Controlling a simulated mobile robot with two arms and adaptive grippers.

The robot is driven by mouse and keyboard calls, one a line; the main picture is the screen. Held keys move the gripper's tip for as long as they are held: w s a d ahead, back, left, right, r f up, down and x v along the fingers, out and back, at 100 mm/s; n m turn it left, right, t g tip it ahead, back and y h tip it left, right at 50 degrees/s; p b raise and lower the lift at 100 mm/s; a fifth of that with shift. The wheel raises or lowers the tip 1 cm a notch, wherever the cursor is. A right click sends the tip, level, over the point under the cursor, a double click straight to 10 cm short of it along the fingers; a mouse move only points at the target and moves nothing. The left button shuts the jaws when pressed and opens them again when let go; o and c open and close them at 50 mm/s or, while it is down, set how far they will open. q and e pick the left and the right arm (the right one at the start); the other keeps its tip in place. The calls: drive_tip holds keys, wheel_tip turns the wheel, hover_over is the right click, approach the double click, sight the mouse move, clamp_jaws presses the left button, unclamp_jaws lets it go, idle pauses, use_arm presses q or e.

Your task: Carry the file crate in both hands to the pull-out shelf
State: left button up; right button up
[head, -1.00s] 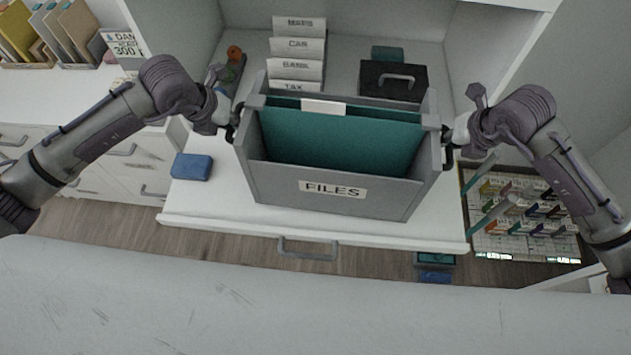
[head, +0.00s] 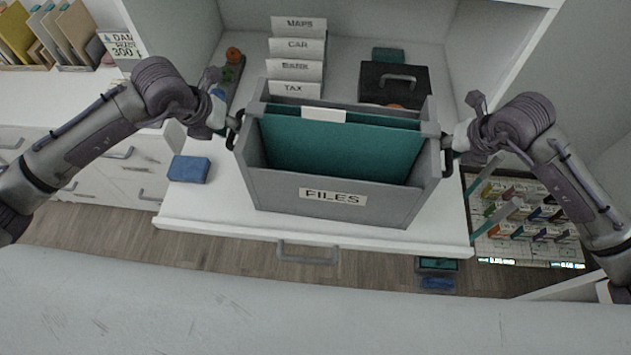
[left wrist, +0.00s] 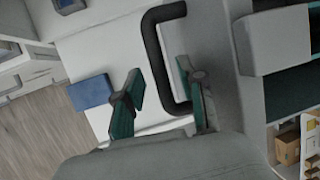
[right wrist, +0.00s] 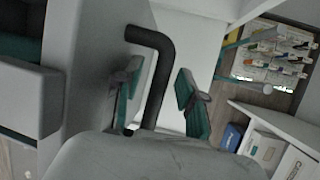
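The grey file crate (head: 275,191), labelled FILES and holding teal folders, is upright over the white pull-out shelf (head: 225,222), near its front edge; I cannot tell for certain whether its base touches. My left gripper (head: 234,128) is at the crate's left handle. In the left wrist view the black handle (left wrist: 153,55) passes between its spread fingers (left wrist: 160,95), with gaps visible. My right gripper (head: 447,150) is at the right handle. In the right wrist view that handle (right wrist: 162,75) lies between spread fingers (right wrist: 158,90), also with gaps.
Behind the crate stand tabbed dividers (head: 297,48) and a black box (head: 385,82). A blue block (head: 188,169) lies left of the crate. A rack of coloured items (head: 525,225) is at right. Side walls of the desk flank the back area.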

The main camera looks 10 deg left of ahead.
drive_tip(key=shift+s+r, duration=0.1)
drive_tip(key=shift+r, duration=0.15)
use_arm(q)
drive_tip(key=v, duration=1)
drive_tip(key=shift+r, duration=0.15)
use_arm(e)
drive_tip(key=v, duration=1.1)
drive_tip(key=shift+s+r, duration=0.15)
drive_tip(key=shift+r, duration=0.05)
use_arm(q)
drive_tip(key=shift+s, duration=0.15)
